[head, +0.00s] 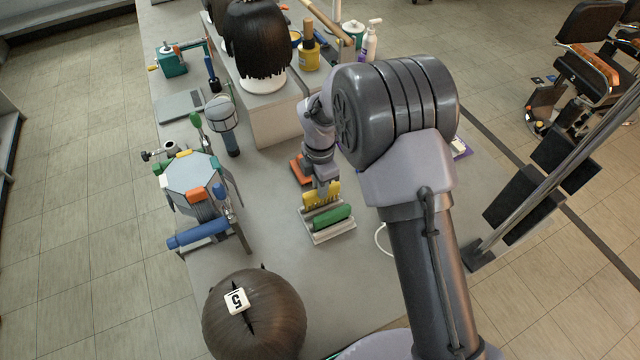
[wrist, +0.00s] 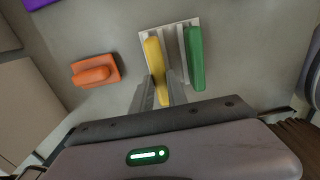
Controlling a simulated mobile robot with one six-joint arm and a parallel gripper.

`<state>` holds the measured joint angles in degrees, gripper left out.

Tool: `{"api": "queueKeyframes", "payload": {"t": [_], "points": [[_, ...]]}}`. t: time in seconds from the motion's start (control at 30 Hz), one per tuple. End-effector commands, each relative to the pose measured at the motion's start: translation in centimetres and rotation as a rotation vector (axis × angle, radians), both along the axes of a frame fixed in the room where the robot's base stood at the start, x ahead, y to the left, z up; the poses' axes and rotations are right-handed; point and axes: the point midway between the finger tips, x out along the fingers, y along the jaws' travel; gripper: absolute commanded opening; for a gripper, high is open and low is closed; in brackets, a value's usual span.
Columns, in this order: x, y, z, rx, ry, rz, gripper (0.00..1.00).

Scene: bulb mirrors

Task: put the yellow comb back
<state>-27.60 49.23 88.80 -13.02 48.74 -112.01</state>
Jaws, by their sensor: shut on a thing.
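The yellow comb (head: 322,196) is held between the fingers of my gripper (head: 322,184), which is shut on it. In the wrist view the yellow comb (wrist: 153,58) shows between my fingertips (wrist: 160,88), over the left part of a pale rack (wrist: 171,40). The rack (head: 335,236) also shows in the head view, on the table. A green comb (wrist: 194,58) is at the rack's right side, roughly parallel to the yellow one; it also shows in the head view (head: 332,217). I cannot tell whether the yellow comb touches the rack.
An orange block with a raised handle (wrist: 95,74) lies left of the rack. A dark-haired head (head: 255,315) marked 5 stands at the front.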

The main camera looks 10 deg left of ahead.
Motion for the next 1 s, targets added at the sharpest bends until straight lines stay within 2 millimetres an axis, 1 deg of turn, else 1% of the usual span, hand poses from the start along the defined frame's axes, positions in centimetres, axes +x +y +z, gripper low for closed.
{"api": "queueKeyframes", "payload": {"t": [0.83, 0.87, 0.9, 0.97, 1.0], "points": [[0.0, 0.0, -2.2, -0.001, 0.001, -0.001, 0.00], [0.0, 0.0, -2.2, -0.001, 0.001, -0.001, 0.23], [0.0, 0.0, -2.1, -0.001, 0.001, -0.001, 0.31], [0.0, 0.0, -2.1, -0.001, 0.001, 0.000, 0.42], [0.0, 0.0, -2.1, -0.001, 0.001, 0.000, 0.44]]}}
